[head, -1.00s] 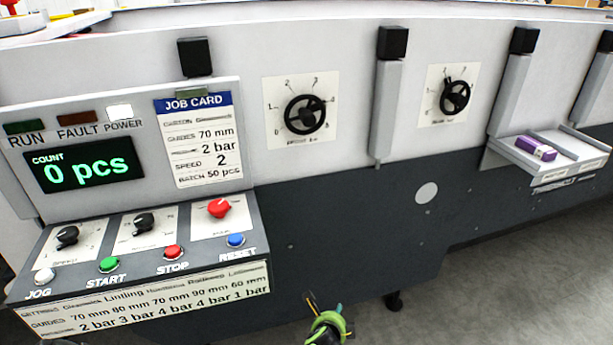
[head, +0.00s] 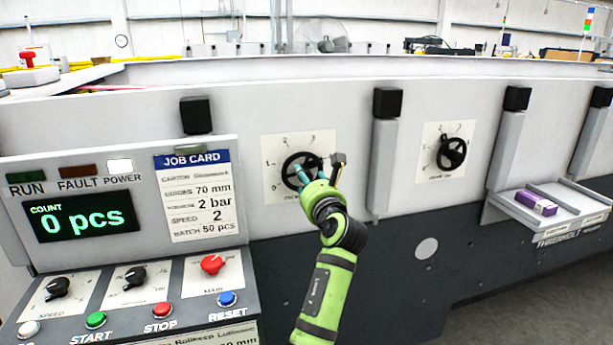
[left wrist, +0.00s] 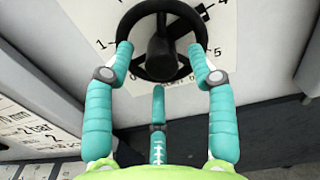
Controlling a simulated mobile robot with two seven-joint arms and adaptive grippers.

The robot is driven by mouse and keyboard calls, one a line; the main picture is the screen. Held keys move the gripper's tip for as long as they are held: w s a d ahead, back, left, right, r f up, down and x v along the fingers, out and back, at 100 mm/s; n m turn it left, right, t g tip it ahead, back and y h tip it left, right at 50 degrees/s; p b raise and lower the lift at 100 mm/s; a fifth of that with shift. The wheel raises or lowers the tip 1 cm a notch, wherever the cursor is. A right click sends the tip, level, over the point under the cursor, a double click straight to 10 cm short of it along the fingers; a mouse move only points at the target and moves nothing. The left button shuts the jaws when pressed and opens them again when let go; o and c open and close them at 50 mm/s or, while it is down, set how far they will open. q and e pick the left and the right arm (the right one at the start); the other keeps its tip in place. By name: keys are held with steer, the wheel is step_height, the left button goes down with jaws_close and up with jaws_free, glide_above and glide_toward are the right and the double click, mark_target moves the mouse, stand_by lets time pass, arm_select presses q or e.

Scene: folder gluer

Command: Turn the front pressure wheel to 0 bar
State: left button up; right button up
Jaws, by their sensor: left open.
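A black handwheel (head: 301,170) sits on a white dial plate (head: 270,146) on the machine's grey front, left of centre. Its numbers run from 0 at lower left upward. My left gripper (head: 318,171) is open at this wheel. In the left wrist view, the teal fingertips (left wrist: 161,49) lie at the left and right of the lower rim of the wheel (left wrist: 159,69); I cannot tell whether they touch. A third finger is below the hub. A dark mark lies beside the 4 in that view. The plate's caption is unreadable. My right gripper is not in view.
A second black wheel (head: 451,153) is further right. A control panel with a job card (head: 203,192) and a knob-and-button console (head: 130,290) stand at left. A shelf (head: 515,205) with a purple box (head: 536,203) is at right. Black-topped posts (head: 384,150) flank the wheels.

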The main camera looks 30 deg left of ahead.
arm_select(q)
steer(key=shift+x, duration=0.95)
jaws_close()
